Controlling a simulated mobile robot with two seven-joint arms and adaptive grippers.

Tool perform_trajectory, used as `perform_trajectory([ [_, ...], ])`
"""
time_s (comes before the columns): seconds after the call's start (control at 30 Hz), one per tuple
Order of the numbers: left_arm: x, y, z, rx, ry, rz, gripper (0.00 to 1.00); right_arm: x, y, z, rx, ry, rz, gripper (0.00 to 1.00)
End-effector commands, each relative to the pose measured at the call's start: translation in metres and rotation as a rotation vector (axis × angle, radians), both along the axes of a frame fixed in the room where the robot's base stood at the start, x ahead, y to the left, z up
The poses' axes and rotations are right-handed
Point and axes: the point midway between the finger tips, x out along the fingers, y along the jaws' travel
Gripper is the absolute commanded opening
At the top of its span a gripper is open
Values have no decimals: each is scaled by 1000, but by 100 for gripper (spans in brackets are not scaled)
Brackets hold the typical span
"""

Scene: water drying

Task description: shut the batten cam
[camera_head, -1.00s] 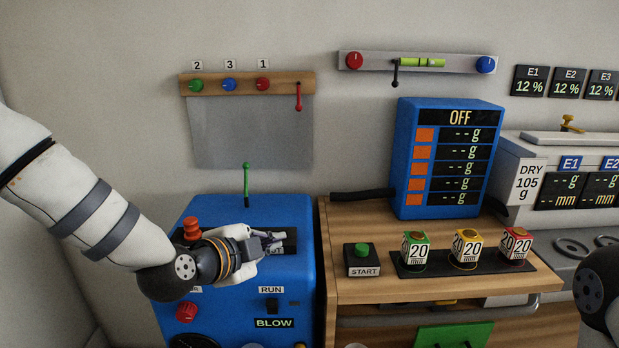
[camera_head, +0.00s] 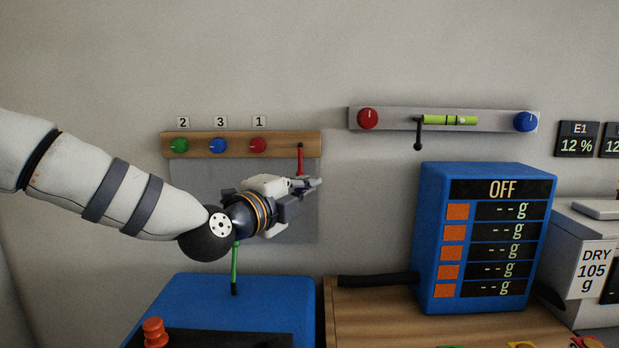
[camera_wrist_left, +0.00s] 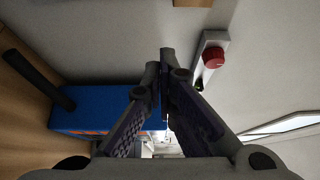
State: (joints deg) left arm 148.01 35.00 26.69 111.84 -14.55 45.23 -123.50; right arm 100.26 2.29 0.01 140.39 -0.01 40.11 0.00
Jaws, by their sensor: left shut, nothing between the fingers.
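The wooden batten (camera_head: 240,144) is on the wall in the head view, with green, blue and red knobs under the labels 2, 3 and 1. A grey sheet (camera_head: 190,178) hangs below the batten. My left gripper (camera_head: 317,183) is shut and empty, its fingertips just below and right of the lever's lower end in the picture. Whether they touch it I cannot tell. The closed fingers (camera_wrist_left: 166,60) also show in the left wrist view. My right gripper is out of view.
A grey rail (camera_head: 390,119) with a red knob (camera_head: 367,118) and a black lever is on the wall to the right. A blue display box (camera_head: 430,180) stands below it.

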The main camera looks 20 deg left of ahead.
Motion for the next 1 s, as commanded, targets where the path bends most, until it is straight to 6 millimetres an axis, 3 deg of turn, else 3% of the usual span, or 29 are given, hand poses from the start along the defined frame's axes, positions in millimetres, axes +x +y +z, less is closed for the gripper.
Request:
perform_trajectory([
  [0.03,12,-2,-12,-1,16,0,0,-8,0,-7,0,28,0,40],
  [0.1,28,-6,-15,-1,20,1,0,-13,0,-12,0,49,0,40],
  [0.4,87,-17,-13,-4,17,3,0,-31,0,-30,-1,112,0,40],
  [0.6,80,12,-5,-4,8,1,0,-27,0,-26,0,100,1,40],
  [1.0,79,19,-5,0,7,-1,0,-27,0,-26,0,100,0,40],
])
